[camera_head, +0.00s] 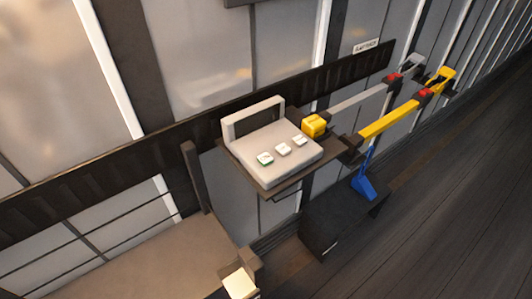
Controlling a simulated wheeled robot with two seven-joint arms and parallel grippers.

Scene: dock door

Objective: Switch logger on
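A light grey box with a raised handle frame, which looks like the logger (290,168), sits on a dark shelf at the middle of the head view. The marks are too small to read, and I cannot tell whether the logger is on. Neither of my grippers shows in this view.
A yellow block (314,125) is beside the logger's back right corner. A yellow bar (390,121) and a grey bar (358,101) with red parts extend right. A brown surface (150,262) lies front left.

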